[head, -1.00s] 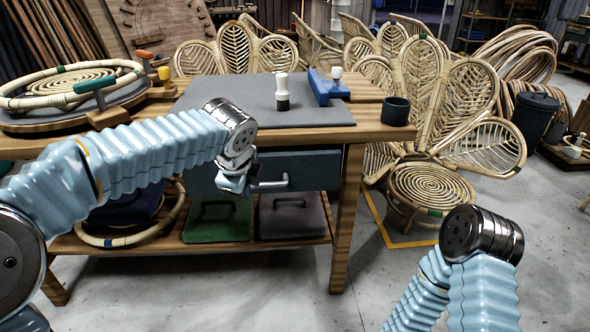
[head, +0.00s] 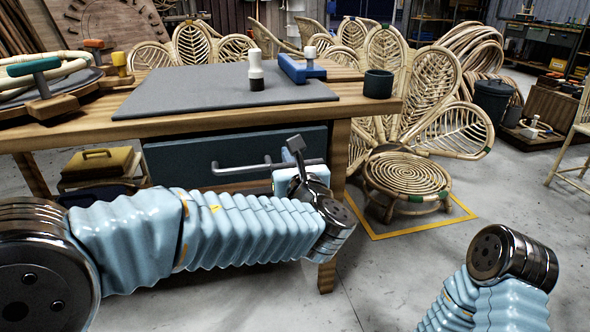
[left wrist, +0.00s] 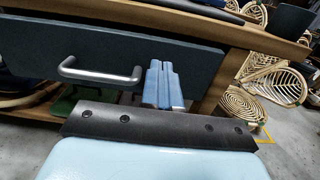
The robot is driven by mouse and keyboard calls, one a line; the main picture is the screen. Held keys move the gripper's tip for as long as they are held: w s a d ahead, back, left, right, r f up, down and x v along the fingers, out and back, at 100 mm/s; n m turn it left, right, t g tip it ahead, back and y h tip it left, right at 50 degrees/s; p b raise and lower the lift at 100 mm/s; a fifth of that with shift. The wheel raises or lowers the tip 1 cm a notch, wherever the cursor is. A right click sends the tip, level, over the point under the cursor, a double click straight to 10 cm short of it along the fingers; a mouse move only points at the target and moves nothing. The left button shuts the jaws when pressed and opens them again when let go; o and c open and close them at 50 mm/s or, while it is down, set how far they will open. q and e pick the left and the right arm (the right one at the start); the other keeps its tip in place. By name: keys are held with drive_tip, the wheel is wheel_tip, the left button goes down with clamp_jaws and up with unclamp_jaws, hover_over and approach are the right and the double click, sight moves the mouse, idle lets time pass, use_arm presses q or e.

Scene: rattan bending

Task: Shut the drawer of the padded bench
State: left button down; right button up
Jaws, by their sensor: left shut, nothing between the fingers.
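The padded bench's wooden top (head: 200,120) carries a grey pad (head: 210,88). Below its front edge is the drawer, with a dark blue-grey front (head: 180,160) and a metal bar handle (head: 235,168). In the left wrist view the drawer front (left wrist: 35,45) and handle (left wrist: 100,76) show close up. How far the drawer stands out is hard to judge. My left gripper (head: 283,178) is shut and empty, at the right part of the front. Its fingers (left wrist: 162,72) point at the front, right of the handle; contact cannot be told. My right gripper is out of view.
A white-and-black tool (head: 256,72), a blue block (head: 300,70) and a dark cup (head: 378,84) stand on the bench. A rattan chair (head: 405,180) is right of the bench leg. Bare floor (head: 390,270) lies in front.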

sight(279, 136)
use_arm(q)
drive_tip(key=x, duration=0.7)
drive_tip(key=shift+w+a+f, duration=0.1)
drive_tip(key=shift+w, duration=0.1)
drive_tip(key=shift+x, duration=1.3)
